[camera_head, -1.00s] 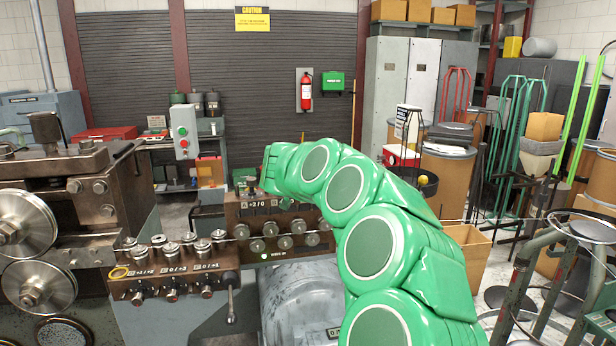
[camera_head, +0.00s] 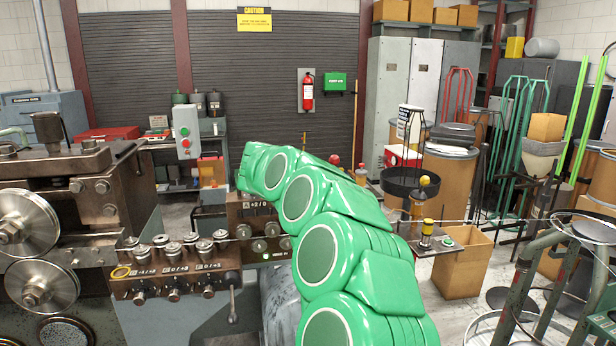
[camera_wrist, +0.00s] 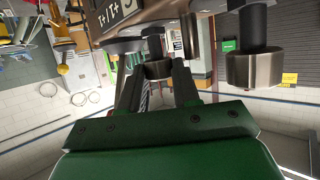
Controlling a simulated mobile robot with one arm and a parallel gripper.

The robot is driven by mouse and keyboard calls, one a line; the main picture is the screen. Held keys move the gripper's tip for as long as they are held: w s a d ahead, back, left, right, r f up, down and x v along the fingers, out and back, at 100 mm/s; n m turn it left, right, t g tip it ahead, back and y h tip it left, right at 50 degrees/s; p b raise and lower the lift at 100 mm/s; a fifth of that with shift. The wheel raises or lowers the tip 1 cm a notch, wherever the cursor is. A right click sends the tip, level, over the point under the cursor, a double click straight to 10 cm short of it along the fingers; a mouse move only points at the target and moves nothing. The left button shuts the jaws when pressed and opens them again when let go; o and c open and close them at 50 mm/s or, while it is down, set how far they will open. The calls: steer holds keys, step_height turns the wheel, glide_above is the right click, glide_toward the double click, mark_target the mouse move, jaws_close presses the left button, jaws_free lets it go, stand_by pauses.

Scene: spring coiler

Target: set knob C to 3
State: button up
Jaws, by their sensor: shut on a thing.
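In the wrist view my gripper (camera_wrist: 157,88) is shut on a round metal roller-like knob (camera_wrist: 157,69) on a dark shaft, with one finger on each side. Above it is the underside edge of a brown panel (camera_wrist: 100,18) with upside-down white markings and a partly cut-off letter plate; I cannot read the letter surely. In the head view my green arm reaches to the rear brown panel (camera_head: 250,213), marked A +2/0. The arm hides my gripper and the right part of that panel, so the held knob does not show there.
A second metal knob (camera_wrist: 254,68) hangs to the right in the wrist view. The front brown panel (camera_head: 150,287) carries several rollers and small knobs, with a lever (camera_head: 232,305) at its right end. A post with a yellow ball (camera_head: 425,181) stands right of my arm.

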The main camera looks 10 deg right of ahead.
steer(key=o, duration=1.1)
steer(key=shift+c, duration=0.2)
steer(key=v, duration=0.7)
steer(key=shift+s+a, duration=0.25)
steer(key=shift+s, duration=0.05)
steer(key=shift+r, duration=0.15)
